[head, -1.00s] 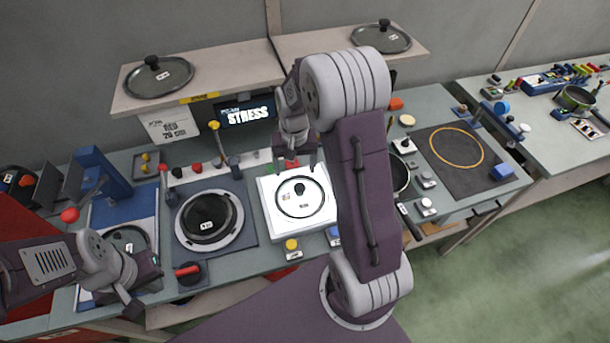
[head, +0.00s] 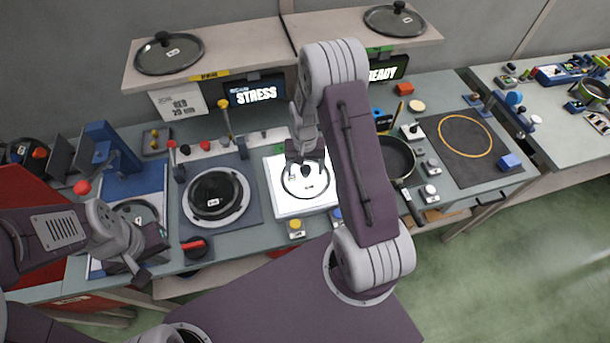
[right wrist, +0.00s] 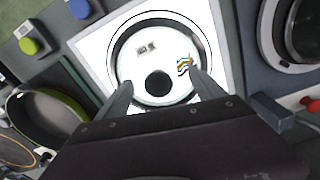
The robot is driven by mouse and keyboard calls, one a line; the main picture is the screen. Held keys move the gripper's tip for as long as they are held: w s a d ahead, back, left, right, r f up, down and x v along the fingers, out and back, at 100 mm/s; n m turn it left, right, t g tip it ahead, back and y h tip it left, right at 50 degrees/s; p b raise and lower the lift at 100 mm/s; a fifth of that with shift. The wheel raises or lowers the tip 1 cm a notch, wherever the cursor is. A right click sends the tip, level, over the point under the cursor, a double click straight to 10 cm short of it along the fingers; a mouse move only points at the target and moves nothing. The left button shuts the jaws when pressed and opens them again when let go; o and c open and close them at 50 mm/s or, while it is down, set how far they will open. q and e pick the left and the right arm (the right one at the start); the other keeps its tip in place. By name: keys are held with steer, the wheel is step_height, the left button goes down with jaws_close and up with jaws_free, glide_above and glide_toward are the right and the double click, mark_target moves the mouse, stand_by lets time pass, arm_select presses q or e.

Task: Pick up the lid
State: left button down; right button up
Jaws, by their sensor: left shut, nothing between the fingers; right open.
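A round glass lid (head: 304,188) with a dark rim and black knob lies on a lit white panel (head: 279,206). In the right wrist view, the lid (right wrist: 138,62) shows a small label and a coloured mark. My right gripper (head: 306,160) is open above it. In the right wrist view its fingers (right wrist: 160,84) appear on either side of the black knob (right wrist: 158,83); whether they touch it I cannot tell. My left gripper (head: 150,255) is at the lower left, shut and empty, near a blue station (head: 140,185) holding a round dark-rimmed piece.
Other lids rest on the shelf, at left (head: 170,54) and right (head: 394,20). A dark round piece (head: 215,194) sits on a station left of the panel. A frying pan (head: 398,157) stands right of my right arm. Levers and buttons line the bench.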

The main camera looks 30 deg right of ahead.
mark_target(306, 170)
steer(key=shift+f, duration=0.4)
steer(key=shift+w+d+f, duration=0.1)
steer(key=shift+d, duration=0.1)
steer(key=shift+s+a, duration=0.1)
steer(key=shift+s, duration=0.1)
jaws_close()
steer(key=shift+w+r, duration=0.1)
steer(key=shift+r, duration=0.25)
steer(key=r, duration=0.2)
steer(key=r+b, duration=0.1)
steer(key=shift+s+r, duration=0.2)
steer(key=shift+r, duration=0.2)
steer(key=s+a+r+b, duration=0.1)
steer(key=s+a+r, duration=0.1)
steer(key=s+r, duration=0.4)
steer(key=shift+s+r, duration=0.35)
steer(key=shift+s, duration=2.1)
